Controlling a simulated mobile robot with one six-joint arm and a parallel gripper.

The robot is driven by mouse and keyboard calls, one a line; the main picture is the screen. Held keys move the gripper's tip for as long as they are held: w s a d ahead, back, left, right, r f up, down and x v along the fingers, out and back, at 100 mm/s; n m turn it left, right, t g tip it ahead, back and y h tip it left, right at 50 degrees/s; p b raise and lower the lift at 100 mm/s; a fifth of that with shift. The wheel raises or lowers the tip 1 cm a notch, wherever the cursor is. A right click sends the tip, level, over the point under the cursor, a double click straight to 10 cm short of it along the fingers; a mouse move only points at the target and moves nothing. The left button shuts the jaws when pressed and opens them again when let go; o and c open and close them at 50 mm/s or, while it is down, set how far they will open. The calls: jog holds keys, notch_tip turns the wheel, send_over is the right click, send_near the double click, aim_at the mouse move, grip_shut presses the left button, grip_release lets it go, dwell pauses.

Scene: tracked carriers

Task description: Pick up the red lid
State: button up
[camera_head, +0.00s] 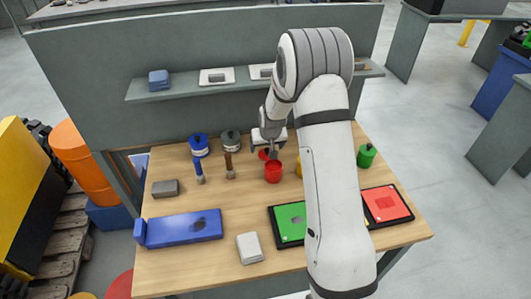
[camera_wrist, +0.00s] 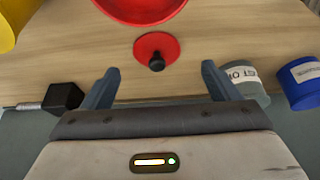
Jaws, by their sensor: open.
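The red lid (camera_wrist: 157,49) is a flat round disc with a black knob, lying on the wooden table in the wrist view. In the head view it shows as a small red patch (camera_head: 264,154) partly hidden by my gripper. My gripper (camera_wrist: 157,82) is open and empty, with one finger on each side of the knob's line and the lid beyond the fingertips. In the head view my gripper (camera_head: 272,150) is over the back of the table. A red container (camera_wrist: 140,8) stands right beside the lid, and it also shows in the head view (camera_head: 273,172).
Grey (camera_wrist: 243,80) and blue (camera_wrist: 300,82) labelled containers stand near the right finger, and a black-headed tool (camera_wrist: 62,97) lies near the left one. A yellow container (camera_wrist: 12,20) is at the left. A shelf (camera_head: 190,88) runs above the table's back.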

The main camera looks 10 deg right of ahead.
aim_at(267, 150)
jog(key=shift+d+p+x, duration=0.2)
jog(key=shift+p+x, duration=0.2)
jog(key=shift+x, duration=1.5)
jog(key=c, duration=1)
